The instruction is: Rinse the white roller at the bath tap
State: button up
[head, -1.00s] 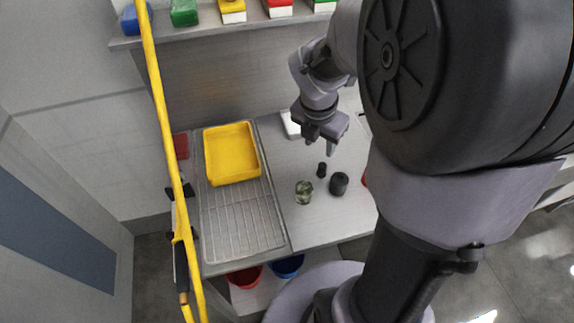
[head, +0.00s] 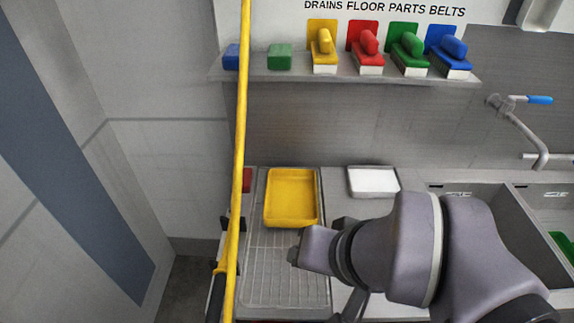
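I cannot make out a white roller in the head view. A metal tap (head: 526,135) with a blue lever (head: 540,100) stands at the right, its spout over the grey sink basins (head: 474,198). My gripper (head: 300,252) is at the end of my arm, over the right edge of the wire drainer, just below the yellow tray. Its fingers are seen poorly, so I cannot tell if it is open or holds anything. My arm hides much of the counter and the front of the sink.
A yellow tray (head: 292,222) lies at the back of the wire drainer (head: 262,285). A white tray (head: 373,183) is on the counter behind my arm. Coloured brushes and blocks line the shelf (head: 300,76). A yellow pole (head: 240,150) stands at the left. A green item (head: 563,243) is in the right basin.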

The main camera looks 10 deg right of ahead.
aim_at(535, 99)
jog(key=z, duration=0.65)
jog(key=k+l+u, duration=0.2)
jog(key=k, duration=0.2)
jog(key=i+l, duration=0.1)
jog(key=l, duration=0.25)
jog(key=i+l, duration=0.15)
jog(key=l, duration=0.25)
jog(key=i+l, duration=0.1)
jog(key=l, duration=0.25)
jog(key=i+l, duration=0.1)
jog(key=l, duration=0.3)
jog(key=z, duration=0.05)
